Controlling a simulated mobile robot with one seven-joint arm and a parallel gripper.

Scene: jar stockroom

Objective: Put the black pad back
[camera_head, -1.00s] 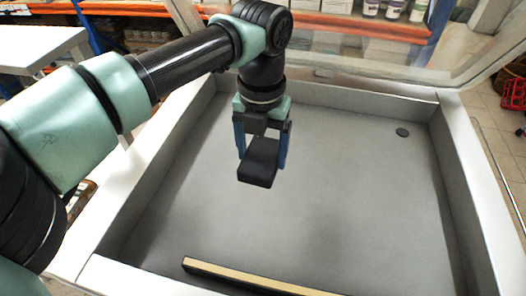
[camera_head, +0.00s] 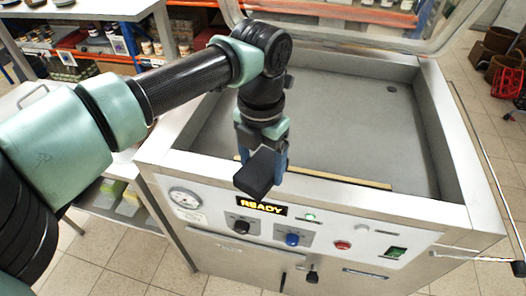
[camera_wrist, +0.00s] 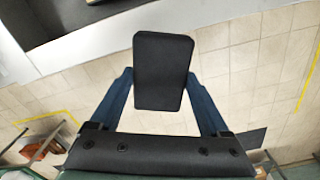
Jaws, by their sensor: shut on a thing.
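The black pad (camera_head: 258,174) is a thick dark block with rounded corners. My gripper (camera_head: 264,158) is shut on it, with blue fingers on either side. In the head view the pad hangs in front of the upper part of the machine's control panel, near the front edge of its chamber. In the wrist view the pad (camera_wrist: 163,72) sits between my two fingertips, with floor tiles below it and the machine's pale rim at upper left. The pad appears clear of any surface.
The machine's open chamber (camera_head: 330,125) has a pale bar (camera_head: 345,180) along its front inside and a raised clear lid (camera_head: 350,30). Its front panel has a gauge (camera_head: 185,198), knobs and a READY display (camera_head: 262,207). A side table with shelves (camera_head: 120,200) stands at left. Tiled floor lies in front.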

